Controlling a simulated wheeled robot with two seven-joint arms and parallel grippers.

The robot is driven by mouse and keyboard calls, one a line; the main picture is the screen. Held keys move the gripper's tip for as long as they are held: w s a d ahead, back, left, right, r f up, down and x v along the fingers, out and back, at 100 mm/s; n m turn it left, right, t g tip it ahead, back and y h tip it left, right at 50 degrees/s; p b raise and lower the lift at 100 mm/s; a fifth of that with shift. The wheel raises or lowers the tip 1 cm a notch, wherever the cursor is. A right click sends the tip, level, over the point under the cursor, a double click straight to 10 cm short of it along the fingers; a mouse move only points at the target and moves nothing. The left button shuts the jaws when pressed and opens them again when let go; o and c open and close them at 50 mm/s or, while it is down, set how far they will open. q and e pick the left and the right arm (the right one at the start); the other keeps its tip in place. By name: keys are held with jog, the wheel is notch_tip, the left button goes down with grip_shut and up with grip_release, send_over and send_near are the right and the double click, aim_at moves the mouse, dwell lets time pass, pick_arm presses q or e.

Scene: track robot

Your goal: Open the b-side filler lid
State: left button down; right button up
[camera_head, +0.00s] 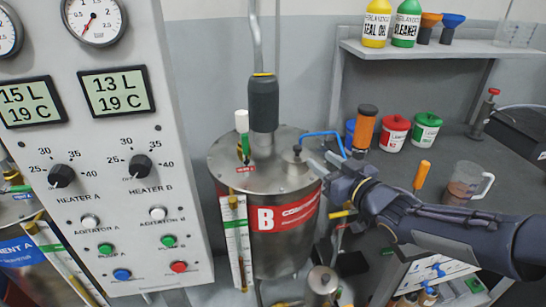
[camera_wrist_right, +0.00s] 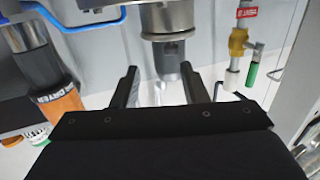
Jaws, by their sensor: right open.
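The B tank (camera_head: 283,218) is a steel drum with a red B band and a round steel top (camera_head: 235,172). A dark cylinder with a pipe above it (camera_head: 263,100) stands on the top. My right gripper (camera_head: 312,163) is at the tank's right rim, pointing left. In the right wrist view its two fingers (camera_wrist_right: 160,88) are apart, with a grey metal fitting (camera_wrist_right: 168,55) beyond and between them. I cannot tell contact. My left gripper is out of view.
A green-handled valve (camera_head: 243,140) stands on the tank's left side. The control panel (camera_head: 110,170) is at left; a shelf (camera_head: 440,48) with bottles is at right.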

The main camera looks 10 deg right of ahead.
aim_at(300, 149)
jog(key=shift+w+a+n+y, duration=0.2)
jog(key=shift+w+a+y, duration=0.1)
jog(key=shift+a, duration=0.2)
jog(key=shift+w+a+n+y, duration=0.2)
jog(key=shift+w+a, duration=0.05)
jog(key=shift+a, duration=0.2)
jog(key=x, duration=0.7)
jog(key=shift+d+p, duration=0.1)
jog(key=shift+p, duration=0.25)
grip_shut()
